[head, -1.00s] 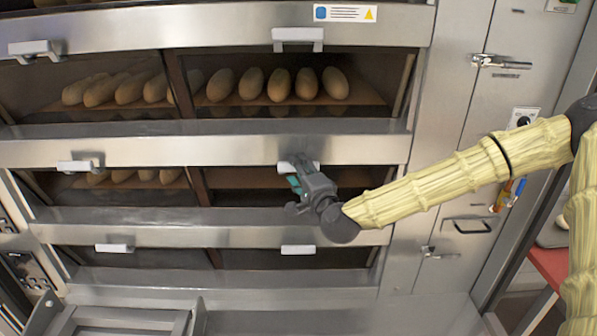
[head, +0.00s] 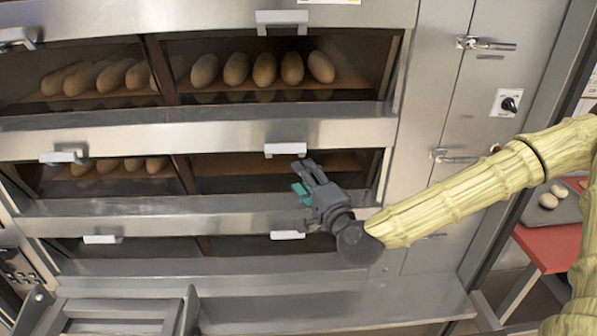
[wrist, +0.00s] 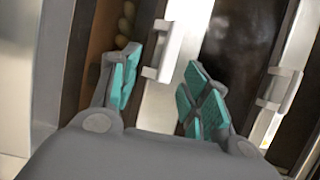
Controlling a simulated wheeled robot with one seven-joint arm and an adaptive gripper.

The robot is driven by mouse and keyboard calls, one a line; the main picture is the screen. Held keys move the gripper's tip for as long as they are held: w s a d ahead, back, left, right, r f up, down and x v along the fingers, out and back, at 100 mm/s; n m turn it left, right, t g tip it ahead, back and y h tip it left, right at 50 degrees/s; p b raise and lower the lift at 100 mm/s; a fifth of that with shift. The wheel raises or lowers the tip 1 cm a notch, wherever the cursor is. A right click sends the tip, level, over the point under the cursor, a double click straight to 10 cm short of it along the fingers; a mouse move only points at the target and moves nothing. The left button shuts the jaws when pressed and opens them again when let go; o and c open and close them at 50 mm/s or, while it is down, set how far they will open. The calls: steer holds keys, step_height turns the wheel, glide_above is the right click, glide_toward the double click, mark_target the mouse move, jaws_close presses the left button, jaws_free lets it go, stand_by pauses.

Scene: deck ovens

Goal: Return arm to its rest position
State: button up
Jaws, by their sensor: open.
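My gripper (head: 306,182) is in front of the middle oven deck on its right side, below and right of that deck's white handle (head: 285,149). My arm, in a pale yellow cover, reaches to it from the right. In the wrist view my gripper (wrist: 158,88) has its two teal-padded fingers spread apart with nothing between them. A white oven handle (wrist: 162,50) shows beyond the gap between the fingers. I cannot tell whether the fingers touch the oven front in the head view; a gap seems to lie between.
The upper deck holds several loaves (head: 264,69), and more loaves (head: 134,164) lie in the middle deck's left. A steel cabinet with latches (head: 486,44) stands right of the ovens. A red table (head: 553,246) with a dough tray is at far right. A steel ledge (head: 330,300) runs below.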

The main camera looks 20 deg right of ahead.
steer(key=shift+s, duration=0.3)
steer(key=s+a+f+n+g+y+b, duration=0.1)
steer(key=s+a+f+n+g, duration=0.2)
steer(key=f, duration=0.8)
steer(key=s+a+f+n+g, duration=0.25)
steer(key=s+f, duration=0.35)
steer(key=f, duration=0.4)
steer(key=s+a+f+n+g+y+b, duration=0.1)
steer(key=s+a+f+n+g, duration=0.2)
steer(key=f, duration=0.8)
steer(key=s+d+f+n+g+h+b, duration=0.1)
steer(key=s+d+f+n+g+h, duration=0.1)
steer(key=s+f, duration=0.8)
steer(key=s+d+f+n+g+h+b, duration=0.1)
steer(key=s+d+f+n+g, duration=0.4)
steer(key=s, duration=0.9)
step_height(320, 180, down, 5)
steer(key=d+g+h, duration=0.1)
steer(key=d+g, duration=0.1)
steer(key=d, duration=0.1)
steer(key=shift+s+h+b, duration=0.25)
steer(key=shift+h+b, duration=0.05)
steer(key=shift+h, duration=0.1)
steer(key=shift+r+g, duration=0.1)
steer(key=shift+g, duration=0.15)
steer(key=shift+c, duration=0.4)
